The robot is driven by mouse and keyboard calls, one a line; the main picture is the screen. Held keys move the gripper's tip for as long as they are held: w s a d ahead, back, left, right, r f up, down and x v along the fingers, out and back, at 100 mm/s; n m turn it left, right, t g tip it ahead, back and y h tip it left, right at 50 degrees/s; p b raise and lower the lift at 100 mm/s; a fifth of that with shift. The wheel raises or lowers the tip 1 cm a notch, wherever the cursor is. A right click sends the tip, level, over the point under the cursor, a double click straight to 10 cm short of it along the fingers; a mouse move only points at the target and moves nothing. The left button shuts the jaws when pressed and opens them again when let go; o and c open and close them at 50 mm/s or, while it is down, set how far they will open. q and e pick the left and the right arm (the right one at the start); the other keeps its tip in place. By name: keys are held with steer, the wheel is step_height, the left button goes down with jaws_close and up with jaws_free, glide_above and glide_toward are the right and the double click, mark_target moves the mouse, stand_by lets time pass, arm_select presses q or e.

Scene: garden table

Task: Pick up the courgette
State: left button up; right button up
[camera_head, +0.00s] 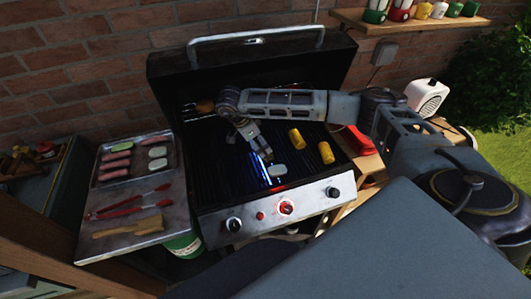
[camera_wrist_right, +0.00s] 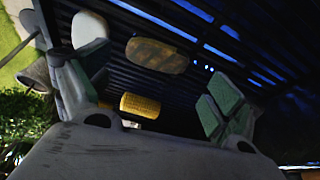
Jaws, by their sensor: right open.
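My left gripper is not in view.
Two yellow corn pieces (camera_head: 296,138) (camera_head: 326,152) lie on the grate to the right. The open lid (camera_head: 252,60) stands behind. A tray (camera_head: 178,160) with sausages and pale slices, red tongs (camera_head: 130,203) and a brush (camera_head: 128,227) are on the left.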

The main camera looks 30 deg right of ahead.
mark_target(263, 149)
steer(key=shift+p+x, duration=0.65)
steer(key=shift+x, duration=1.95)
steer(key=shift+s, duration=0.15)
steer(key=c, duration=0.8)
steer(key=shift+r, duration=0.2)
